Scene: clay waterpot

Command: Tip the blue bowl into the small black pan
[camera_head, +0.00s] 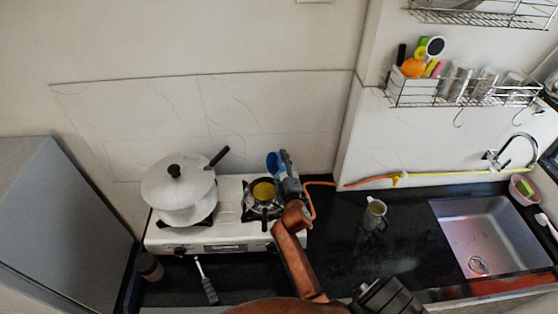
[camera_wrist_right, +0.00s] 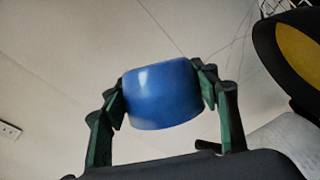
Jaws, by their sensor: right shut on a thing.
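The blue bowl (camera_head: 272,161) is held above the right part of the stove in the head view, strongly tilted. My right gripper (camera_head: 281,162) is shut on it; in the right wrist view the bowl (camera_wrist_right: 162,95) sits between both fingers. The small black pan (camera_head: 264,203) is on the right burner, just below the bowl, with something yellow (camera_head: 263,190) inside. The pan (camera_wrist_right: 262,48) also shows at the upper right of the wrist view. The bowl's inside is hard to make out. My left gripper is not in view.
A large white lidded pot (camera_head: 178,195) with a black handle stands on the left burner of the white stove (camera_head: 222,234). A glass jug (camera_head: 374,213) is on the black counter, left of the sink (camera_head: 486,235). A utensil (camera_head: 206,282) lies in front of the stove.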

